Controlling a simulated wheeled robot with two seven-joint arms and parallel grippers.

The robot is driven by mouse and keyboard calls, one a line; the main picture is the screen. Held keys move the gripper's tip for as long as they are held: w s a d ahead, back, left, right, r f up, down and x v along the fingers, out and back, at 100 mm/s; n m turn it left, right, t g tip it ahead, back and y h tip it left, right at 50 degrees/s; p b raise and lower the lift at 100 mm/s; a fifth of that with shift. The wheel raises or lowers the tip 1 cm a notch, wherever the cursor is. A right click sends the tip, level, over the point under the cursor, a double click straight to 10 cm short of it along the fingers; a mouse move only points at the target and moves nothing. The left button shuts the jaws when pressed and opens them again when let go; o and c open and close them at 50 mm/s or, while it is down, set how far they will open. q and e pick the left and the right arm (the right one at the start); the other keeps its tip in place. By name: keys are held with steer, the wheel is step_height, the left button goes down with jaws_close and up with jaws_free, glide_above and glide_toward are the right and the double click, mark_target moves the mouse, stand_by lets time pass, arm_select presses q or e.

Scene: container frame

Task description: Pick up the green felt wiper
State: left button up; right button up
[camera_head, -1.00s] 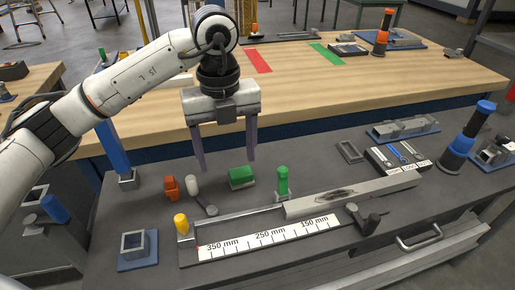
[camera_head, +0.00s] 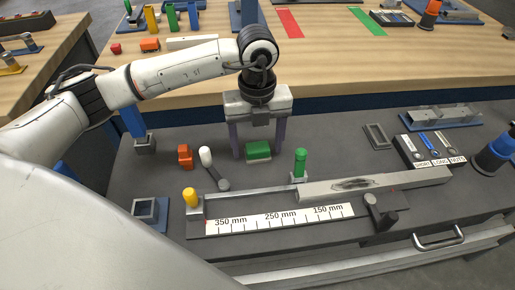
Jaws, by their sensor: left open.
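The green felt wiper (camera_head: 258,151) is a small green block lying on the dark grey bench top, behind the measuring fixture. My left gripper (camera_head: 258,152) points straight down over it and is open. Its two fingers stand one on each side of the block, the left one near its left end and the right one near its right end. A gap between the fingers and the block is hard to judge. My right gripper is not in view.
A green-topped peg (camera_head: 300,163) stands just right of the wiper. A white-tipped tool (camera_head: 209,163) and an orange piece (camera_head: 185,156) lie to its left. The ruler fixture (camera_head: 270,221) with a metal bar (camera_head: 375,184) is in front. The bench behind the wiper is clear.

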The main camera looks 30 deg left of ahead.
mark_target(258, 146)
arm_select(q)
steer(key=shift+f, duration=0.25)
steer(key=c, duration=1.1)
step_height(258, 146, up, 10)
steer(key=shift+r+b, duration=0.1)
steer(key=shift+b, duration=0.35)
steer(key=shift+c, duration=0.2)
